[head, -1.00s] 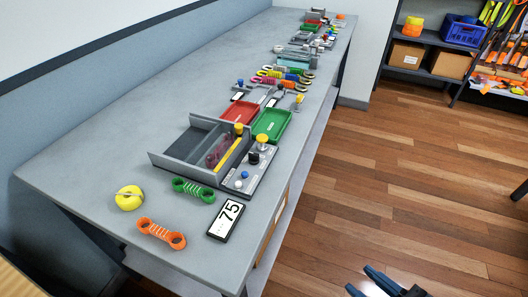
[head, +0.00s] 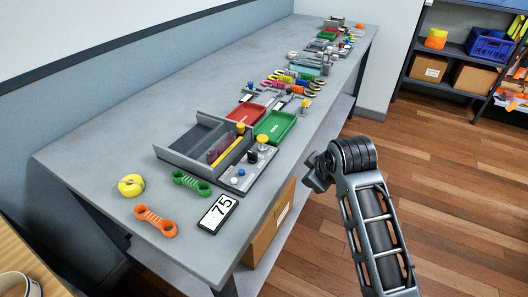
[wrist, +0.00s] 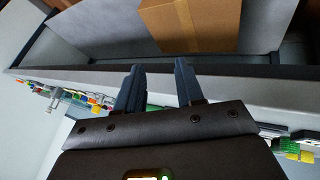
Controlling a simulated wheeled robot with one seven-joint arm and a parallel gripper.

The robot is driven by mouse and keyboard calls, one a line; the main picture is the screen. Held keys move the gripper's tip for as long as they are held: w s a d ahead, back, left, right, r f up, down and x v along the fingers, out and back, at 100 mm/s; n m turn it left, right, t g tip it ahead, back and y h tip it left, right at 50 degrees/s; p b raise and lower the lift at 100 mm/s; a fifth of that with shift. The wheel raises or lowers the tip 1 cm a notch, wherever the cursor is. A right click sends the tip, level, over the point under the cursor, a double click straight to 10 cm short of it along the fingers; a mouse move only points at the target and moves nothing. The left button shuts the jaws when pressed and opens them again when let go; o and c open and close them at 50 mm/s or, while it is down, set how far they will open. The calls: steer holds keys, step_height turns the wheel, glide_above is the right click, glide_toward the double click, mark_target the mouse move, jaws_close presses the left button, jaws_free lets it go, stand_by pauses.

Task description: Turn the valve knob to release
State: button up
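A control panel (head: 258,172) lies on the bench along the right side of a grey divided box. A yellow knob (head: 262,139), a black knob (head: 252,157) and a blue-topped part (head: 242,172) stand on it. I cannot tell for certain which knob is the valve knob. In the wrist view my gripper (wrist: 159,66) has its two dark fingers apart with nothing between them. It is off the bench's right side, apart from the panel. In the head view my arm stands right of the panel and the fingers are not clear.
Green dumbbell (head: 191,183), orange dumbbell (head: 155,221), yellow roll (head: 131,186) and a "75" plate (head: 218,213) lie near the front. Red tray (head: 247,115) and green tray (head: 275,126) lie behind the panel. A cardboard box (wrist: 190,25) is under the bench. Floor at right is clear.

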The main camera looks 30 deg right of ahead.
steer(key=w+a+r+g+y, duration=0.2)
steer(key=w+a+r, duration=0.2)
steer(key=w+r, duration=0.1)
steer(key=n+g+y, duration=0.1)
steer(key=n+y, duration=0.1)
glide_toward(256, 154)
steer(key=shift+y, duration=0.3)
steer(key=b+x, duration=0.4)
steer(key=shift+d, duration=0.25)
steer(key=shift+x, duration=2.35)
steer(key=shift+c, duration=0.4)
jaws_close()
